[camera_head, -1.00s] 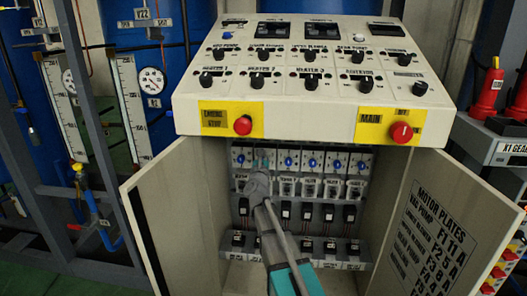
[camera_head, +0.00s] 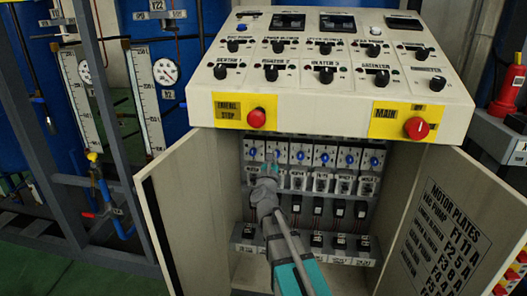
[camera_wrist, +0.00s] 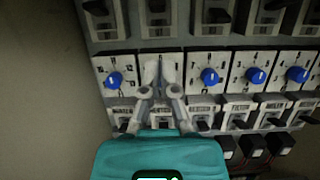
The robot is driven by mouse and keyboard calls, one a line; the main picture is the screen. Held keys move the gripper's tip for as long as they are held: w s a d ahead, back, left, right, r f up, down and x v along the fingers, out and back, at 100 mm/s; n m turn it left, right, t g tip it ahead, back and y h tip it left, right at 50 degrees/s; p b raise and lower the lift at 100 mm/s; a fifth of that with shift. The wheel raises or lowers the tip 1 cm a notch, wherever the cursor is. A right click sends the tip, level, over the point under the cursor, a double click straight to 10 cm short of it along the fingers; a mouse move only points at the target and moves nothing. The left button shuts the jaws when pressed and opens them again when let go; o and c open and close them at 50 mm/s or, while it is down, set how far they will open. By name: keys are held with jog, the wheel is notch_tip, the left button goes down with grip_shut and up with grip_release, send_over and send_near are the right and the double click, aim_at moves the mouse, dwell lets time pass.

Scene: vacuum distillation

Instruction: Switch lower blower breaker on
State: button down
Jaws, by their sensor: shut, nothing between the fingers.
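The row of motor breakers with blue dials (camera_head: 323,155) sits inside the open cabinet, under the sloped console. In the wrist view the blue dials (camera_wrist: 209,76) run across the middle, with dark toggles (camera_wrist: 214,16) above them. My gripper (camera_head: 272,168) reaches in from below at the left part of the row. In the wrist view my gripper (camera_wrist: 159,68) is shut and empty, its fingertips in front of the second unit from the left, hiding its dial. A dark toggle (camera_wrist: 156,18) shows just above the tips. I cannot read which unit is the lower blower breaker, nor tell contact.
The cabinet's left door (camera_head: 190,215) and right door (camera_head: 433,225) stand open either side of my arm. The console (camera_head: 335,105) overhangs the breakers. A lower row of black switches (camera_head: 317,207) lies beneath them.

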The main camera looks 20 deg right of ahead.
jog(key=s+a+f+n+g+y, duration=0.35)
jog(key=a+f+n+y, duration=0.3)
jog(key=n, duration=0.55)
jog(key=s+a+f+n+g+y, duration=0.2)
jog(key=a+f+n+g+y, duration=0.4)
jog(key=n, duration=0.7)
jog(key=s+d+f+n+g+h, duration=0.2)
jog(key=s+f+n+g, duration=0.3)
jog(key=s+n, duration=0.45)
jog(key=s+d+f+n+g+h, duration=0.2)
jog(key=s+f+n+g, duration=0.35)
jog(key=s, duration=0.65)
notch_tip(320, 180, up, 28)
jog(key=p, duration=2.8)
jog(key=shift+f+n+t, duration=0.2)
jog(key=shift+n+t, duration=0.1)
jog(key=shift+n, duration=0.1)
jog(key=shift+d, duration=0.1)
